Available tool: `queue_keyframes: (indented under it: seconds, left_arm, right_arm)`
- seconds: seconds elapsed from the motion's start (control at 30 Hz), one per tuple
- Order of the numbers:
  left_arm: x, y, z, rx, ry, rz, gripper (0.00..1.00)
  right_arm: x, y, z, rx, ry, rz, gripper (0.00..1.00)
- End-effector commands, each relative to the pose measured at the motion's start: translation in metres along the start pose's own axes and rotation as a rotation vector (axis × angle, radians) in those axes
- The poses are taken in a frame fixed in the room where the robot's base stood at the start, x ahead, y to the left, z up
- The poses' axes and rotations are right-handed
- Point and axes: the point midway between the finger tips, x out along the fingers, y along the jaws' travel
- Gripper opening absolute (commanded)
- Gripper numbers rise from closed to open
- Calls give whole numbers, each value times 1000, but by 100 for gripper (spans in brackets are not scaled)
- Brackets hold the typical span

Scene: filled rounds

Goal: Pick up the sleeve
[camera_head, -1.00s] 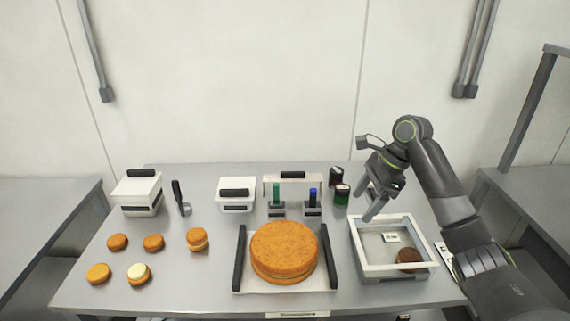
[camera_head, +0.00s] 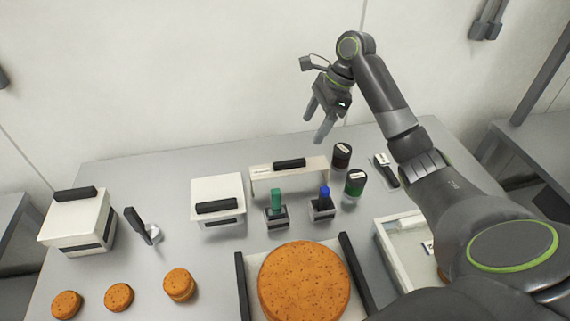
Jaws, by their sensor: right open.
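No thing is plainly marked as the sleeve. A white bridge-shaped piece with a black handle (camera_head: 289,175) at the back middle of the table may be it, but I cannot tell for sure. My right gripper (camera_head: 316,125) is open and empty, fingers pointing down. In the picture it is above and slightly right of the white piece, apart from it. My left gripper is not in view.
A green-topped stamp (camera_head: 276,211) and a blue-topped one (camera_head: 322,206) stand before the white piece. Dark jars (camera_head: 355,184) are right of it. A lidded white box (camera_head: 217,203) is left. A large orange round (camera_head: 303,284) lies in front. A white-rimmed tray (camera_head: 389,259) is right.

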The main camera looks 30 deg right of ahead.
Motion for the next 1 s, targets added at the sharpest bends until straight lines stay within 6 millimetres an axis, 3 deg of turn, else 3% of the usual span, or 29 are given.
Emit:
queue_keyframes:
  seconds: [0.1, 0.33, 0.6, 0.77, 1.0]
  left_arm:
    - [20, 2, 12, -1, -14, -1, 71]
    - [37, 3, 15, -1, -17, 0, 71]
    - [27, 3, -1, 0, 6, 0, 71]
    - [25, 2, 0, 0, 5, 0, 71]
    - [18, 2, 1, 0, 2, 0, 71]
  right_arm:
    - [26, 0, -2, -2, -2, 2, 73]
    - [68, 0, 0, -1, -3, 3, 73]
    - [104, 0, 1, 0, -2, 2, 73]
    - [113, -1, 3, 0, -2, 3, 73]
    - [148, -4, 9, 2, -2, 4, 73]
